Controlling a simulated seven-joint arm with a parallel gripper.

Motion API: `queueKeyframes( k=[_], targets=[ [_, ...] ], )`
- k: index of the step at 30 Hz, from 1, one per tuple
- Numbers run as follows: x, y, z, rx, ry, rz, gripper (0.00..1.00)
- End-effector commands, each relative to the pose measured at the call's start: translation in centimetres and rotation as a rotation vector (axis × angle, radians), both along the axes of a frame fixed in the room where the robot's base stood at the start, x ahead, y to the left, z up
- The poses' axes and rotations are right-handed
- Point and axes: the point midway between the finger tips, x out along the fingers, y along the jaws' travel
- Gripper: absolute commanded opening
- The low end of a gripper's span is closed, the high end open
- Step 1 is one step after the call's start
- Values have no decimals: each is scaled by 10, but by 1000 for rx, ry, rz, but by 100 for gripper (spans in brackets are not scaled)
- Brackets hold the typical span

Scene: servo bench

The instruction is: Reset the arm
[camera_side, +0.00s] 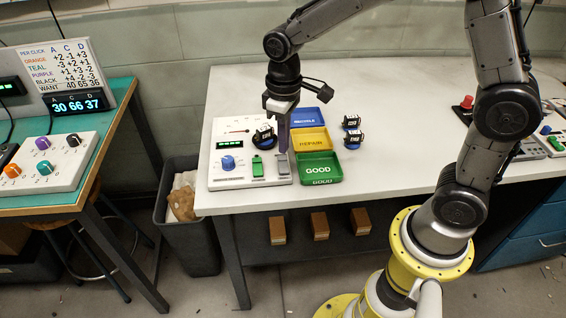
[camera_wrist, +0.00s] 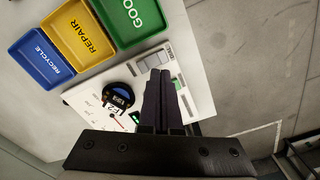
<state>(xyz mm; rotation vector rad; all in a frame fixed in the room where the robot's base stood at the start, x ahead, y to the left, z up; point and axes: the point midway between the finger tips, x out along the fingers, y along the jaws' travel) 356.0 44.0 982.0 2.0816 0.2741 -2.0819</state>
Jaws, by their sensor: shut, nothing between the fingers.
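My gripper (camera_side: 283,150) points down over the right part of the white test panel (camera_side: 225,130), its fingertips close to a grey slide switch (camera_side: 282,165); I cannot tell whether they touch it. In the wrist view my gripper's dark fingers (camera_wrist: 158,75) are together with nothing between them. A dark servo (camera_side: 264,135) sits on the panel left of my gripper; it also shows in the wrist view (camera_wrist: 118,94). The panel carries a blue knob (camera_side: 228,162), a small green display (camera_side: 229,145) and a green switch (camera_side: 257,166).
A blue RECYCLE tray (camera_side: 305,125), yellow REPAIR tray (camera_side: 296,143) and green GOOD tray (camera_side: 320,181) lie right of the panel. Two dark servos (camera_side: 351,121) (camera_side: 353,139) stand beyond them. A bin (camera_side: 190,235) is below; a teal bench (camera_side: 115,105) with knobs stands left. The table's right middle is clear.

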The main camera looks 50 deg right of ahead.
Motion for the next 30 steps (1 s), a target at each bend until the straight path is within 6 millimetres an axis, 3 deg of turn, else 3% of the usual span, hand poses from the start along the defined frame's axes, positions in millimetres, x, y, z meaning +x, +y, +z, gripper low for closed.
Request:
queueKeyframes(
  k=[6, 18, 23, 27, 30],
  targets=[
    [0, 0, 13, 1, -2, 0, 0],
    [1, -2, 20, 2, -15, -6, 0],
    [-6, -10, 62, 13, -124, -27, 0],
    [-42, -23, 106, 25, -249, -64, 0],
    [-75, -31, 128, 33, -331, -99, 0]
  ],
)
